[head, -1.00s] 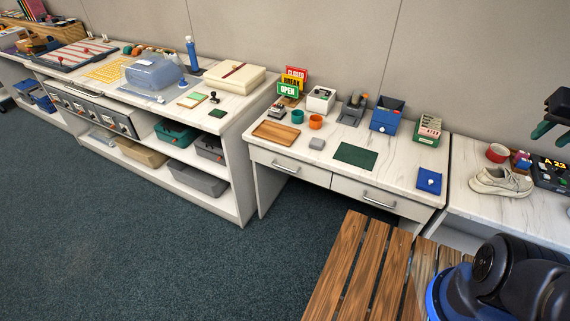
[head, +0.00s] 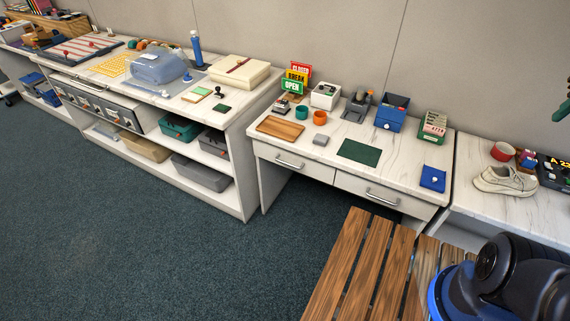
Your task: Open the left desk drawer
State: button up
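The desk (head: 316,153) has a white marbled top and two drawers side by side in its front. The left drawer (head: 310,169) is closed, its front flush with the desk, with a silver bar handle (head: 289,162). The right drawer (head: 366,186) is also closed, with its own bar handle (head: 382,199). Only a dark, rounded part of my own body with a blue ring shows at the lower right.
A slatted wooden bench (head: 365,262) stands in front of the desk's right part. A long shelf unit (head: 246,170) adjoins the desk on the left. The dark carpet (head: 150,250) before the left drawer is clear. Small items cover the desk top.

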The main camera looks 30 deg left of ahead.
jog(key=w+a+r+n+t+h, duration=0.1)
jog(key=w+a+r+n+h, duration=0.2)
jog(key=w+a, duration=0.7)
jog(key=w+a+r+n+h, duration=0.1)
jog(key=w+a+r+n, duration=0.1)
jog(key=w+a+n, duration=0.55)
jog(key=w+a+n+t, duration=0.1)
jog(key=w+a+t, duration=0.1)
jog(key=a, duration=1)
jog(key=w+a+n+t, duration=0.1)
jog(key=a+t, duration=0.1)
jog(key=a, duration=1.1)
jog(key=s+a+f+n+t+y, duration=0.1)
jog(key=s+a+f+n+t, duration=0.1)
jog(key=s+a, duration=0.6)
jog(key=s+a+f+n+t+y, duration=0.1)
jog(key=s+a+n+t+y, duration=0.15)
jog(key=a, duration=0.95)
jog(key=s+a+f+n+t+y, duration=0.1)
jog(key=s+a+f+t, duration=0.1)
jog(key=s+a, duration=0.6)
send_near(285, 163)
jog(key=shift+g+h, duration=0.25)
jog(key=x, duration=0.9)
jog(key=shift+a+r, duration=0.1)
jog(key=shift+a, duration=0.1)
